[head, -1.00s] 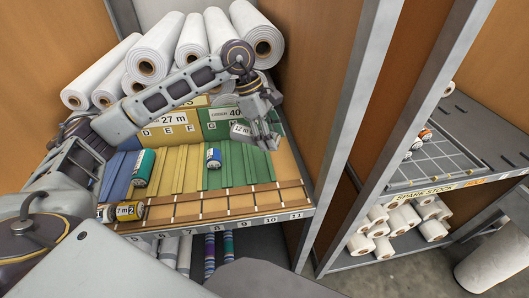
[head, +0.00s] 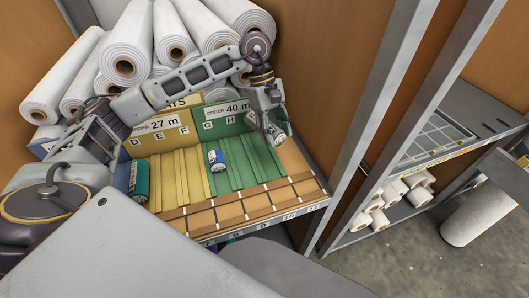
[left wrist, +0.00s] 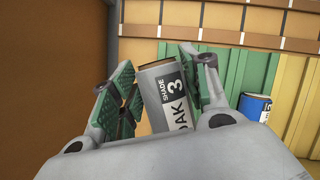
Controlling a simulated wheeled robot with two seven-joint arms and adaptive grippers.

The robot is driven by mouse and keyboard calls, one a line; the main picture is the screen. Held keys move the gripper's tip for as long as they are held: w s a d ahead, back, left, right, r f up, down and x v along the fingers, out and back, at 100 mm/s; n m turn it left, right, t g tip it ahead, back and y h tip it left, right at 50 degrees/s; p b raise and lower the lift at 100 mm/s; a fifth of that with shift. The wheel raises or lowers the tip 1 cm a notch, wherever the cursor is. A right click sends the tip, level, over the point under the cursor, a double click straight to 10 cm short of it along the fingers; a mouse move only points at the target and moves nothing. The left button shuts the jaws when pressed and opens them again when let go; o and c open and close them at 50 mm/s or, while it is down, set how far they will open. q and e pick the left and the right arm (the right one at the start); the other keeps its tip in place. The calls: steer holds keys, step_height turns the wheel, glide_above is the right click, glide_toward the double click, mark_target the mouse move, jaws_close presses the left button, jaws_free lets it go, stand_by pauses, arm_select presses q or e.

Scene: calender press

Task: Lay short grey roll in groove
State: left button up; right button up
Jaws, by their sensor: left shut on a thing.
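My left gripper (head: 266,118) is shut on a short grey roll (head: 274,134), above the right end of the green grooved section (head: 262,168). The roll is tilted and appears apart from the board below. In the left wrist view, the grey roll (left wrist: 172,95) sits between the green finger pads of the gripper (left wrist: 160,88), and its white label reads "SHADE", "OAK" and "3". A blue-and-white roll (head: 217,160) lies near the green section's left edge. It also shows in the left wrist view (left wrist: 255,105). My right gripper is not in view.
A teal roll (head: 139,180) lies left of the yellow grooved section (head: 175,178). A brown slatted strip (head: 245,208) runs along the front. Large white rolls (head: 125,50) are stacked behind. A grey post (head: 375,120) and spare-stock shelving (head: 440,135) stand right.

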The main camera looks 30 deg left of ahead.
arm_select(q)
steer(key=shift+s+a+m+g, duration=0.1)
steer(key=shift+a+m+g, duration=0.25)
steer(key=shift+m, duration=0.25)
steer(key=shift+s+a+m+g+y, duration=0.15)
steer(key=shift+s+a+m+g, duration=0.05)
steer(key=shift+m, duration=0.5)
steer(key=shift+s+a+m+g+y, duration=0.15)
steer(key=shift+m, duration=0.55)
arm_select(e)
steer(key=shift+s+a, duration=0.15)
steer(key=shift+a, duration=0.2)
arm_select(q)
steer(key=shift+f, duration=0.15)
steer(key=shift+f+p, duration=0.4)
steer(key=shift+f, duration=2.65)
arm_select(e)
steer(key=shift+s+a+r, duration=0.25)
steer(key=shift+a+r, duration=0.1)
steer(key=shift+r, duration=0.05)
arm_select(q)
steer(key=shift+f, duration=1.3)
steer(key=shift+f+p, duration=0.3)
steer(key=shift+f, duration=0.25)
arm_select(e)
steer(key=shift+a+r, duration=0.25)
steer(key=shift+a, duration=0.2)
